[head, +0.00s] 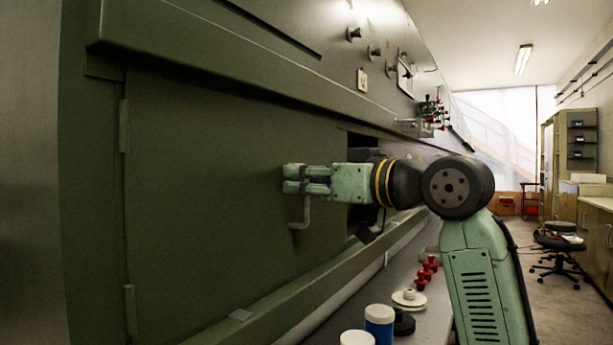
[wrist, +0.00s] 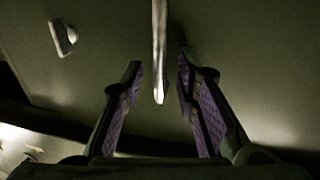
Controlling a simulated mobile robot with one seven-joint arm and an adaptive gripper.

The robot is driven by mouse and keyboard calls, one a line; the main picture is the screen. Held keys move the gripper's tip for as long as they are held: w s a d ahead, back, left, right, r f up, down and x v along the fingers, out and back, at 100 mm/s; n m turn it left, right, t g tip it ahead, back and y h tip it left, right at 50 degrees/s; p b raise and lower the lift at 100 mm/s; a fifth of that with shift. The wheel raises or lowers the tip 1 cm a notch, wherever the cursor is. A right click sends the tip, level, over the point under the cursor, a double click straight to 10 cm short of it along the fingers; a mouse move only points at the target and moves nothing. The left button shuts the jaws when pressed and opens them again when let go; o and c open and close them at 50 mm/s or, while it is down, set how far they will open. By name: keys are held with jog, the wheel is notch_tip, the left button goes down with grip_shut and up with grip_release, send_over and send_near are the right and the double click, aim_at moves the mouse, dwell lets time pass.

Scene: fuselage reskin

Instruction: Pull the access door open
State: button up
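The access door (head: 215,190) is a dark green panel with hinges on its left side. A dark opening (head: 362,142) shows past its right edge. I cannot tell how far the door stands from its frame. The door's handle (head: 305,214) is a slim metal bar, partly hidden by my gripper (head: 287,180) in the head view. In the wrist view the handle (wrist: 159,55) hangs between the two purple-padded fingers of my gripper (wrist: 160,72). A gap shows on both sides of the bar, so the fingers are open around it and not clamped.
A small pale fitting (wrist: 63,38) sits on the surface at the upper left of the wrist view. A green ledge (head: 285,295) runs below the door. A bench holds a blue jar (head: 379,323) and red knobs (head: 426,272). Open floor (head: 555,300) lies at the right.

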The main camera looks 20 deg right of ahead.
jog(key=shift+c, duration=0.3)
jog(key=c, duration=0.5)
grip_shut()
jog(key=shift+d, duration=0.1)
